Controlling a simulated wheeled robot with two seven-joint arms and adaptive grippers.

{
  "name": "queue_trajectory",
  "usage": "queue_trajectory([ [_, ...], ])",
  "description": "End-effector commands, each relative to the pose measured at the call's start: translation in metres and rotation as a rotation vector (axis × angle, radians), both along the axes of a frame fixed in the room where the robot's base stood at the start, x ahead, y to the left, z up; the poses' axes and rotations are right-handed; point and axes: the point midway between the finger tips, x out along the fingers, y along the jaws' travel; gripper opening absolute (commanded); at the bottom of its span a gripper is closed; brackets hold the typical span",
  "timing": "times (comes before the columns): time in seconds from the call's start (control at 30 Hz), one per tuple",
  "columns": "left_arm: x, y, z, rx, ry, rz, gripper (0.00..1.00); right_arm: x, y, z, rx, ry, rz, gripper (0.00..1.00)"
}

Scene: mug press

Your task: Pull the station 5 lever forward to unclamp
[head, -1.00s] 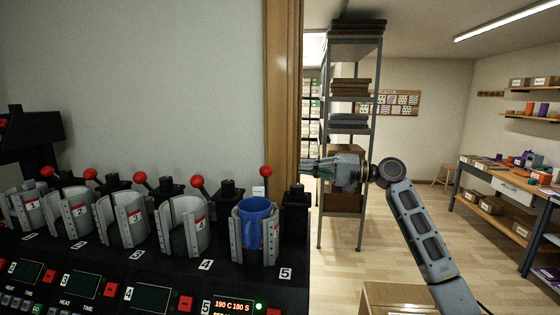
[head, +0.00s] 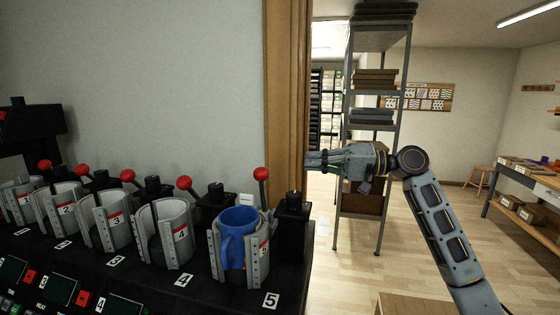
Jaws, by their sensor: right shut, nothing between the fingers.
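The station 5 lever, a black rod with a red ball (head: 261,174), stands nearly upright behind the station 5 clamp (head: 262,262) at the right end of the press. A blue mug (head: 236,236) sits inside that clamp, with its handle toward the front left. My right gripper (head: 308,159) is shut and empty, pointing left beside the wooden door frame. In the picture it is right of the red ball and slightly higher, apart from it. My left gripper is not in view.
Stations 1 to 4 stand in a row to the left, with empty-looking clamps such as the station 4 clamp (head: 178,240). The wooden door frame (head: 285,90) rises behind the press. A metal shelf (head: 397,95) and a workbench (head: 520,205) stand to the right, with open floor between.

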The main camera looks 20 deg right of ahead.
Motion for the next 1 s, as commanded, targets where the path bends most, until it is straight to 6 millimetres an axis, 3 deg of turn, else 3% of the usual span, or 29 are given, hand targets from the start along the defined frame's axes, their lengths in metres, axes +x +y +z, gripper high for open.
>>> queue_trajectory([
  [1.0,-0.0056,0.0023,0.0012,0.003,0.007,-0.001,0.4,-0.0042,0.0092,-0.0013,-0.042,-0.044,0.026,0.0],
])
